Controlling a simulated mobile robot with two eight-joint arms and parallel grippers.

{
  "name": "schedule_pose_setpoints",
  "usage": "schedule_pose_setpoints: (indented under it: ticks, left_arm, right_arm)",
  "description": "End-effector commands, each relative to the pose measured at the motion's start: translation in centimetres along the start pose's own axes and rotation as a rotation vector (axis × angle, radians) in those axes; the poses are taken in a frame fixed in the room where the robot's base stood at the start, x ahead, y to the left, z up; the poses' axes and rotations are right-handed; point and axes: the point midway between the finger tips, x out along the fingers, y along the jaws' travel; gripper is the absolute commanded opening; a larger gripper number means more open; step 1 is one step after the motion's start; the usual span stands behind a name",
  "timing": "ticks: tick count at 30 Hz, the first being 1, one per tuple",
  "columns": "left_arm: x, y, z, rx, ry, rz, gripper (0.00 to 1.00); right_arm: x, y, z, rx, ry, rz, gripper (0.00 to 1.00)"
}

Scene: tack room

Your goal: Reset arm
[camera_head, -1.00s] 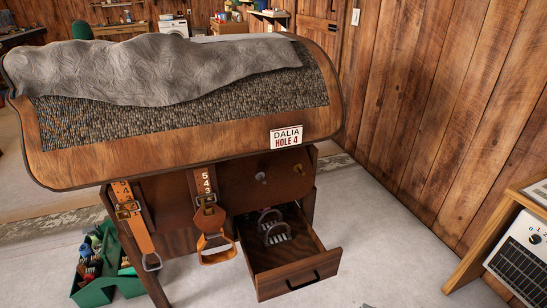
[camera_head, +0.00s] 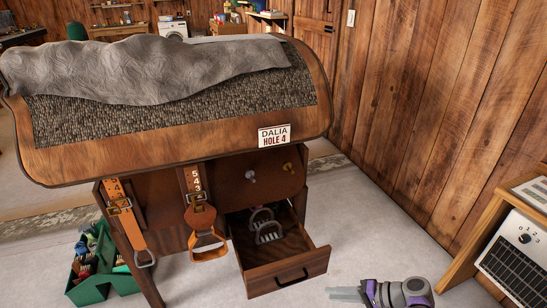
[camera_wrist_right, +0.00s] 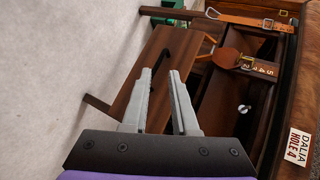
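My right gripper (camera_head: 331,293) shows at the bottom right of the head view, grey fingers pointing left, with purple and grey arm parts behind it. It is apart from the open drawer (camera_head: 288,271), in front and to the right of it. In the right wrist view the two grey fingers of my right gripper (camera_wrist_right: 160,71) stand apart with nothing held between them. The drawer front (camera_wrist_right: 148,77) shows beyond the fingers. My left gripper is not in view.
The wooden saddle rack (camera_head: 150,158) carries a grey cloth (camera_head: 140,68), hanging leather straps and a stirrup (camera_head: 207,244). Metal pieces (camera_head: 266,228) lie in the drawer. A green tote (camera_head: 95,289) stands left; a wooden stand (camera_head: 462,268) stands right. Floor between is clear.

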Motion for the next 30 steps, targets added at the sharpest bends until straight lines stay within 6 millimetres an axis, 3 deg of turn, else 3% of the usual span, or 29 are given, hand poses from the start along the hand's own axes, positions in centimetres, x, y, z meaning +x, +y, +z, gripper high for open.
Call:
schedule_pose_setpoints:
  ticks: [1, 4, 12, 21, 30]
  left_arm:
    - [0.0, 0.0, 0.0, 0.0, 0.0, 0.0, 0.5]
    - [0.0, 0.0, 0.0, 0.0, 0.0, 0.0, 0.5]
    - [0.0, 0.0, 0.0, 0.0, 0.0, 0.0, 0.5]
    - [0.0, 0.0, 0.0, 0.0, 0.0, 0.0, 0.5]
    - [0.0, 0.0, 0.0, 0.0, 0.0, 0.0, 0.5]
  right_arm:
    - [0.1, -1.3, 1.4, -0.007, -0.006, 0.059, 0.27]
    - [-0.2, -2.7, 3.9, -0.024, -0.007, 0.181, 0.27]
    - [-2.6, -4.5, 11.4, -0.128, 0.015, 0.491, 0.27]
    - [-7.0, -3.6, 18.9, -0.321, 0.073, 0.779, 0.27]
    - [-10.1, -1.9, 22.8, -0.499, 0.129, 0.941, 0.27]
